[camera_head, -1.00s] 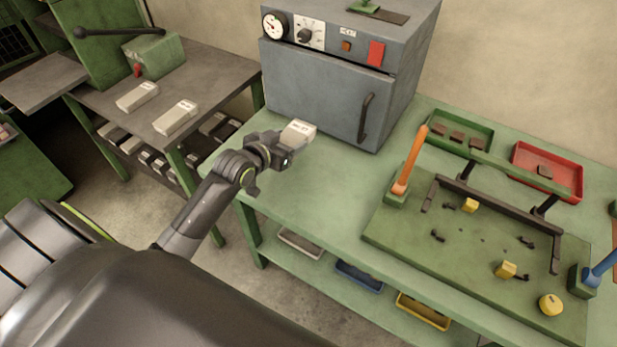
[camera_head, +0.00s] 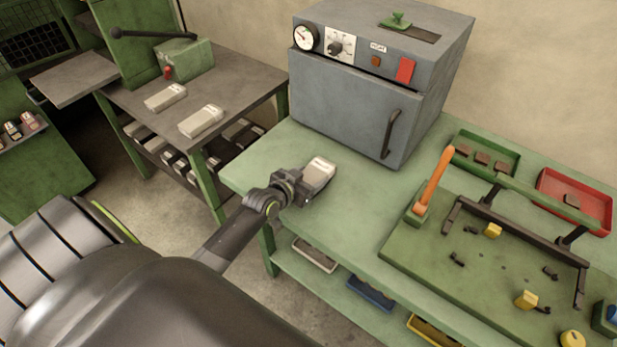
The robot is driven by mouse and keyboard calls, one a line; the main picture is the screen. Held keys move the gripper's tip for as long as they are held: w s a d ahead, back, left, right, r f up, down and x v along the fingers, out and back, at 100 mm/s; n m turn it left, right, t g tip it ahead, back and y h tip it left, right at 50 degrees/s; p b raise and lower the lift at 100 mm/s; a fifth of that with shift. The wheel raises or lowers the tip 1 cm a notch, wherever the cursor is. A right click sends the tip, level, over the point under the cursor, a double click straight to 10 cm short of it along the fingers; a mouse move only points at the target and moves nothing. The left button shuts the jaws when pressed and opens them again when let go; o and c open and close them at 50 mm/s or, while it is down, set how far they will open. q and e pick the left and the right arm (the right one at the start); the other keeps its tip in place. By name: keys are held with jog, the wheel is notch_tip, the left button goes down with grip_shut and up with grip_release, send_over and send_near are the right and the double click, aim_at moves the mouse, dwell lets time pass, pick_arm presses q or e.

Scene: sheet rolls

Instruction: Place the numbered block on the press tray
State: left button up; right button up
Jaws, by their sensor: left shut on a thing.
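My left gripper (camera_head: 302,186) is shut on a pale block (camera_head: 320,171) with small dark marking on its top; the marking is too small to read. The block is over the left part of the green bench (camera_head: 262,165), in front of the grey oven; I cannot tell whether it touches the bench. A green press (camera_head: 128,45) with a black lever stands on the left table. A flat grey plate (camera_head: 68,79), likely the press tray, sticks out at its left and looks bare. My right gripper is not in view.
Two similar blocks (camera_head: 166,97) (camera_head: 201,121) lie on the left grey table (camera_head: 245,82). A grey oven (camera_head: 345,112) with a shut door stands on the green bench. A green fixture board (camera_head: 420,250) with an orange handle is at right. A gap separates table and bench.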

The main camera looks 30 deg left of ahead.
pick_arm(q)
jog(key=o, duration=0.8)
jog(key=shift+f, duration=0.2)
jog(key=o, duration=0.4)
jog(key=shift+r, duration=0.1)
jog(key=shift+o, duration=0.2)
